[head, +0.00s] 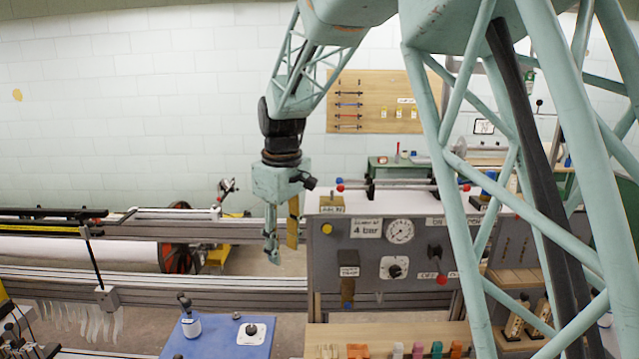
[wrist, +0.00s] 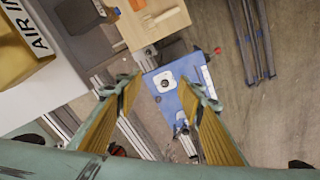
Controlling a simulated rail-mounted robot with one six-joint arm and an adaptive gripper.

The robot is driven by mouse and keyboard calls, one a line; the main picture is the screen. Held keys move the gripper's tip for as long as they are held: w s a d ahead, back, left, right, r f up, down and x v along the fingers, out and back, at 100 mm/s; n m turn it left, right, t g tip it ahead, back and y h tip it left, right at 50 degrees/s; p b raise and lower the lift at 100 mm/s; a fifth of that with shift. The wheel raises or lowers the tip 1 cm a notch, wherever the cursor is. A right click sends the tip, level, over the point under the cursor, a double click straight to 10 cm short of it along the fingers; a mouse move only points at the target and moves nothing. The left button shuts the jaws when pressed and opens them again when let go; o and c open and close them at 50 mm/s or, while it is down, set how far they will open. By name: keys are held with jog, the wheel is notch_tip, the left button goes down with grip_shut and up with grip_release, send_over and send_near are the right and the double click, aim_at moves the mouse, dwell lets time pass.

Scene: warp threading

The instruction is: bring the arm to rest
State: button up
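My gripper (head: 281,245) hangs pointing down in the head view, in the air left of the grey control panel (head: 338,270). In the wrist view its two teal fingers with ribbed yellow inner pads stand well apart, so my gripper (wrist: 162,92) is open. Nothing shows held between the fingers. Beyond the gap lies a blue board (wrist: 168,106) with a white square plate (wrist: 165,82), well below the fingertips. My arm comes down from the top of the head view.
Loom rails (head: 180,281) run behind and left. The air around my gripper's left side is clear.

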jog(key=s+d+r+m+t, duration=0.1)
jog(key=s+d+r+m, duration=0.2)
jog(key=s+d+r, duration=0.55)
jog(key=s+d+r+m, duration=0.2)
jog(key=s+d+r, duration=0.3)
jog(key=s+d, duration=0.6)
jog(key=s+d+f+m+t, duration=0.1)
jog(key=s+d+m, duration=0.2)
jog(key=s, duration=1)
jog(key=s+d+f+m, duration=0.1)
jog(key=s+d+m, duration=0.2)
jog(key=s+d, duration=0.4)
jog(key=shift+s+d+t, duration=0.3)
jog(key=shift+s+t, duration=0.1)
jog(key=shift+s, duration=3.05)
jog(key=shift+c, duration=0.2)
